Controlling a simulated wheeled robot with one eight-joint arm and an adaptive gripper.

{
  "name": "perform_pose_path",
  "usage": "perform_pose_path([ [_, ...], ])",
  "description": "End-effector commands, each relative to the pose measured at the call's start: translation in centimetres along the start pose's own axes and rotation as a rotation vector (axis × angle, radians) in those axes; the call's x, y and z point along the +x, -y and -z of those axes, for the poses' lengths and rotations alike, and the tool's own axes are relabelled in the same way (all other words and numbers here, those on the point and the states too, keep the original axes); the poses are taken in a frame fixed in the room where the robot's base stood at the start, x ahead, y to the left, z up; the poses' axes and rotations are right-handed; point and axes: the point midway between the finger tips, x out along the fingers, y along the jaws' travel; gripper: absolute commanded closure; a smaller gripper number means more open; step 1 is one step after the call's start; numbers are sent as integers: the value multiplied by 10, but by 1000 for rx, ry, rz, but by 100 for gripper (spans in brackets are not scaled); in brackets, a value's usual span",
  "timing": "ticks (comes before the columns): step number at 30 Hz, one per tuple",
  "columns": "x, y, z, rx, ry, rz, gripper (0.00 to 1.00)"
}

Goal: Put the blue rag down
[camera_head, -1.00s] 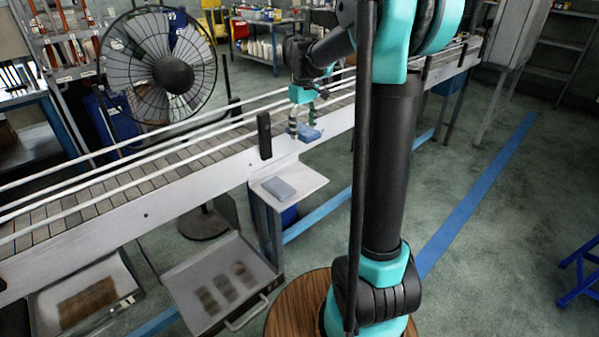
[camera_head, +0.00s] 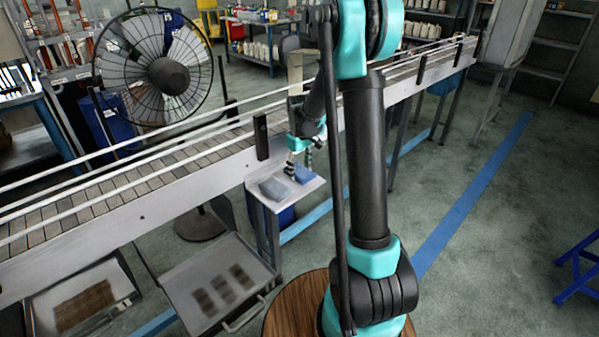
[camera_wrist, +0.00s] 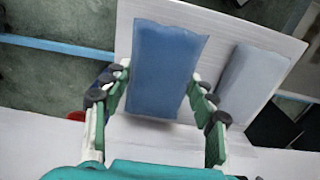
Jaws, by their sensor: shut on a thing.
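The blue rag (camera_head: 304,174) is held in my gripper (camera_head: 301,165), over the right part of the small white shelf. In the wrist view the blue rag (camera_wrist: 165,65) lies between the two green-padded fingers of my gripper (camera_wrist: 158,95), with its far end extending beyond them. I cannot tell whether the rag touches the shelf. The white shelf (camera_head: 262,176) juts out below the conveyor's side. A paler grey-blue rag (camera_head: 273,189) lies flat on it, left of the blue one; it also shows at the right in the wrist view (camera_wrist: 252,85).
The conveyor (camera_head: 120,190) with its white rails runs behind the shelf. A dark post (camera_head: 262,137) stands on its edge close to my gripper. A metal tray (camera_head: 185,290) is at lower left. A fan (camera_head: 165,75) stands behind the conveyor. Open floor lies to the right.

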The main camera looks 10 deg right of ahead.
Motion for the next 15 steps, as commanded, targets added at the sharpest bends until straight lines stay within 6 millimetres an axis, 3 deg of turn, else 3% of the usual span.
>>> perform_pose_path([
  [12, 11, 0, 0, 0, 0, 0, 84],
  [13, 11, 0, 0, 0, 0, 0, 41],
  [15, 11, 0, 0, 0, 0, 0, 33],
])
